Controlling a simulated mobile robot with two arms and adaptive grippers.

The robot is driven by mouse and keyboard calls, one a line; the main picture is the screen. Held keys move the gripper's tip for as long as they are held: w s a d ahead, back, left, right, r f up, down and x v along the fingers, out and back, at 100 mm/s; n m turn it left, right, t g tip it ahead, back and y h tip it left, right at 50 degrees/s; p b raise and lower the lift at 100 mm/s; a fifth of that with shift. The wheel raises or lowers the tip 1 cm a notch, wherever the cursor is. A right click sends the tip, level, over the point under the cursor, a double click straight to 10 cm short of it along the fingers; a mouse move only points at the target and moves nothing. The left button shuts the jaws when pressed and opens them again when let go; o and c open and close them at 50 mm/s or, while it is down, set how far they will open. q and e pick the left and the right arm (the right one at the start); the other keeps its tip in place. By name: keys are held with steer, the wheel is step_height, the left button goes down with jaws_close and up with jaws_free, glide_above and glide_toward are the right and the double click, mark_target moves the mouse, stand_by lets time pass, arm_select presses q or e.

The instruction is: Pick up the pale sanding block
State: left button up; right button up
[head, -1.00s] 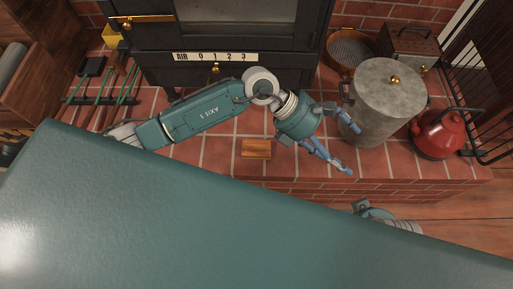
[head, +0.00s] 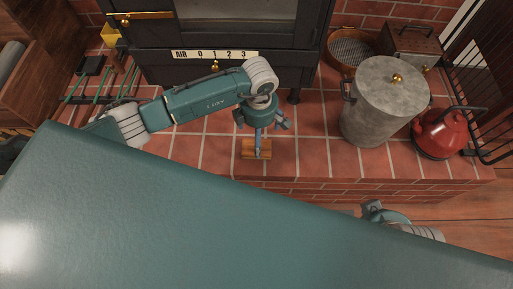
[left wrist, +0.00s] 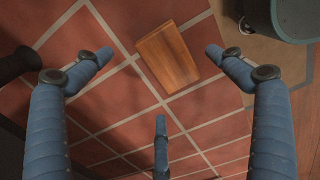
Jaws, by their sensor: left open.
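A small flat wooden block (head: 248,152), orange-brown rather than clearly pale, lies on the red brick tiles in front of the stove. It also shows in the left wrist view (left wrist: 167,57), top centre, at a slant. My left gripper (head: 260,138) is over the block in the head view, fingers pointing down and partly covering it. In the left wrist view its fingers (left wrist: 158,58) are spread wide and empty, two at the sides and one below. The block appears beyond and between the side fingertips, with no visible contact. My right gripper's fingers are not visible.
A grey lidded pot (head: 382,105) and a red kettle (head: 441,134) stand right of the block. The black stove (head: 235,75) is behind it. The hearth edge (head: 350,182) is close in front. Bare tile lies between block and pot.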

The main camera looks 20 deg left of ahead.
arm_select(q)
steer(key=f, duration=0.2)
steer(key=f+b, duration=0.1)
steer(key=f, duration=0.1)
steer(key=shift+s+a+f, duration=0.15)
steer(key=shift+a+f, duration=0.05)
steer(key=c, duration=1.3)
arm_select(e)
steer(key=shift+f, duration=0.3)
arm_select(q)
steer(key=shift+r, duration=0.1)
steer(key=shift+r, duration=0.55)
step_height(320, 180, up, 5)
steer(key=shift+p, duration=0.9)
step_height(320, 180, up, 14)
steer(key=shift+f+p, duration=0.1)
steer(key=shift+p, duration=1)
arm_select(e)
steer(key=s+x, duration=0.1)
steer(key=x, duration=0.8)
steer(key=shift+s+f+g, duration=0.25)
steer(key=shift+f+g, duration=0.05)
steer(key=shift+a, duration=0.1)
